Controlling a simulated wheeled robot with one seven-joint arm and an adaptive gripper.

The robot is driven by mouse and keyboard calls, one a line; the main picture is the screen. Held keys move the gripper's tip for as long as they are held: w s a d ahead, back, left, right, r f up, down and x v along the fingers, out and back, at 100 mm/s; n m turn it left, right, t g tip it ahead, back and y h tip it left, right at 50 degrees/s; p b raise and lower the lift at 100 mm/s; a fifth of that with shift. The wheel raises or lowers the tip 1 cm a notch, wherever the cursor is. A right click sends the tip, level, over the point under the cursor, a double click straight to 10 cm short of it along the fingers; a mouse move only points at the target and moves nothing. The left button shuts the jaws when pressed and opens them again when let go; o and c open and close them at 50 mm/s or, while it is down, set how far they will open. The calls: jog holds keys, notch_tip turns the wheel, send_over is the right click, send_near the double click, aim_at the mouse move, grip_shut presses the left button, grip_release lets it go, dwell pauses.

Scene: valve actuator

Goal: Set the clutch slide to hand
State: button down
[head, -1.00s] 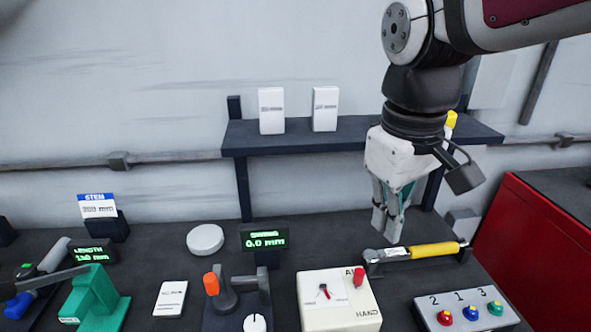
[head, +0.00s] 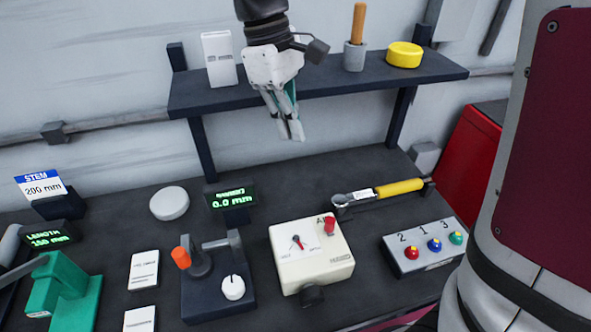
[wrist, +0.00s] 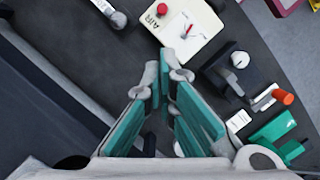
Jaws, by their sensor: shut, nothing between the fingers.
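The cream actuator box (head: 290,268) stands on the bench right of centre, with a dial and red pointer on top. Its red slide knob (head: 329,226) sits at the far end of its track, beside the partly hidden label starting with A. The HAND label is at the near end. In the wrist view the box (wrist: 195,50) is at the top, with the red knob (wrist: 162,9) near the top edge. My gripper (head: 291,131) is shut and empty, in the air behind and above the box, in front of the shelf. It touches nothing.
A torque wrench (head: 385,190) with a yellow handle lies behind a button box (head: 425,250) on the right. A lever fixture (head: 215,285) with an orange knob is to the left. The shelf (head: 340,88) is behind my gripper. A black knob (head: 312,296) projects from the box's front.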

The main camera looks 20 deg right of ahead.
send_near(323, 240)
jog(key=w+f, duration=0.2)
jog(key=f, duration=0.1)
jog(key=w+f+p, duration=0.1)
jog(key=shift+w+d+f, duration=0.15)
jog(key=shift+d+f, duration=0.25)
jog(key=s+p, duration=0.2)
jog(key=s, duration=0.2)
jog(key=shift+s+r, duration=0.1)
jog(key=shift+s, duration=0.15)
jog(key=shift+w, duration=0.1)
jog(key=v, duration=1.2)
dwell(0.3)
